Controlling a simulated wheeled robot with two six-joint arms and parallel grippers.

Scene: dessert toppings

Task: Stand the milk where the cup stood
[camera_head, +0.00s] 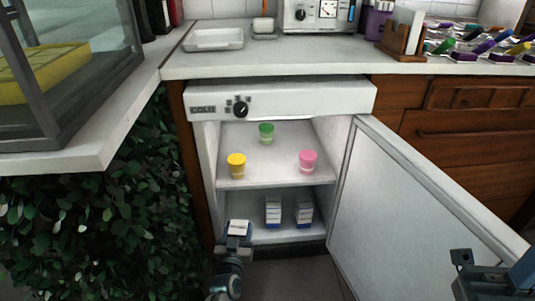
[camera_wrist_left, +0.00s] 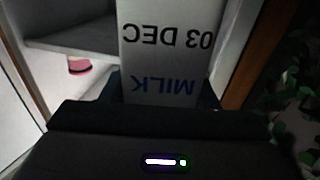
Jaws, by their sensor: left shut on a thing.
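A white milk carton (camera_head: 238,228) with a blue band is in my left gripper (camera_head: 236,242), in front of the open fridge's lower left. In the left wrist view the carton (camera_wrist_left: 166,45) appears upside down, reading "03 DEC" and "MILK", between the fingers. Two more milk cartons stand on the lower shelf, a left one (camera_head: 273,211) and a right one (camera_head: 304,212). On the upper shelf stand a yellow cup (camera_head: 236,166), a green cup (camera_head: 266,133) further back and a pink cup (camera_head: 308,161). Part of my right gripper (camera_head: 463,258) shows at the lower right; its fingers are unclear.
The fridge door (camera_head: 425,205) is open to the right. The fridge's left wall and a leafy hedge (camera_head: 110,225) are close to my left arm. A counter (camera_head: 300,59) with a tray (camera_head: 214,40) is above. The upper shelf has free room between the cups.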

